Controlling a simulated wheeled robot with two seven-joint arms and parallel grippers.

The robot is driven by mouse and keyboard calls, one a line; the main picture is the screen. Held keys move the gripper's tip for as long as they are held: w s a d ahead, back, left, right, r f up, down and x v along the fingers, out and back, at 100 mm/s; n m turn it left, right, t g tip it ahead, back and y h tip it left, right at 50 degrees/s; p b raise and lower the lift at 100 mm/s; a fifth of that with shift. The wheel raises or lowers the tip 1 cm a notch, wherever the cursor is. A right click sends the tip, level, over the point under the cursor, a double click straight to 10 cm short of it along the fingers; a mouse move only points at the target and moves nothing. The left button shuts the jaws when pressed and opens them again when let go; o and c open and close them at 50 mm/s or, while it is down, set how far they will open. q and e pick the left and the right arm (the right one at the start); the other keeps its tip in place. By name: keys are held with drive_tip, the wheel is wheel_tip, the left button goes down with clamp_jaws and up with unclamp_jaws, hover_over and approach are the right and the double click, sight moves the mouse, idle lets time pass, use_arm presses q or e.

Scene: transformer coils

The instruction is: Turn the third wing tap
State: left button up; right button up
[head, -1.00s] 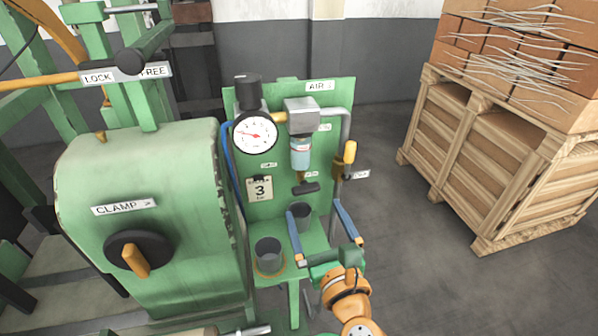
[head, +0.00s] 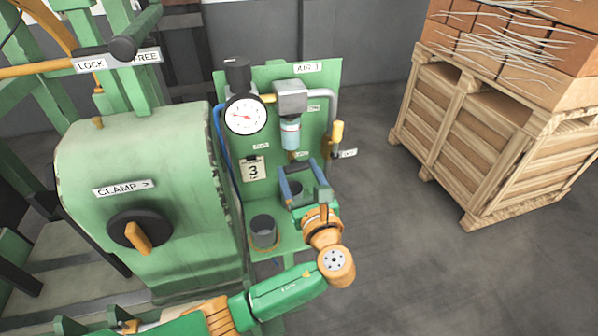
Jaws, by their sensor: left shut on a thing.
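The green air panel (head: 325,85) marked AIR stands right of the clamp housing. It carries a pressure gauge (head: 245,114), a filter with a pale blue bowl (head: 290,133) and a card reading 3 (head: 252,170). My left gripper (head: 298,165), with blue fingers, is just below the filter bowl. Its fingers are closed in around the dark wing tap under the bowl, which they mostly hide. How far the tap is turned cannot be seen. My right gripper is not in view.
A green housing (head: 140,170) with an orange-handled clamp knob (head: 138,233) stands left. A yellow-handled valve (head: 337,133) is right of the filter. A grey cup (head: 264,231) sits on the panel's shelf. A wooden crate (head: 485,150) stands right, with open floor between.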

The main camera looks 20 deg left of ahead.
use_arm(q)
drive_tip(key=n, duration=0.2)
drive_tip(key=shift+n, duration=0.4)
drive_tip(key=shift+n+b, duration=0.45)
drive_tip(key=shift+n, duration=1.75)
drive_tip(key=o, duration=1.3)
drive_tip(key=shift+s+d, duration=0.2)
drive_tip(key=shift+s, duration=0.05)
drive_tip(key=p+v, duration=0.2)
drive_tip(key=v, duration=0.4)
drive_tip(key=shift+s+d, duration=0.1)
drive_tip(key=shift+s, duration=0.1)
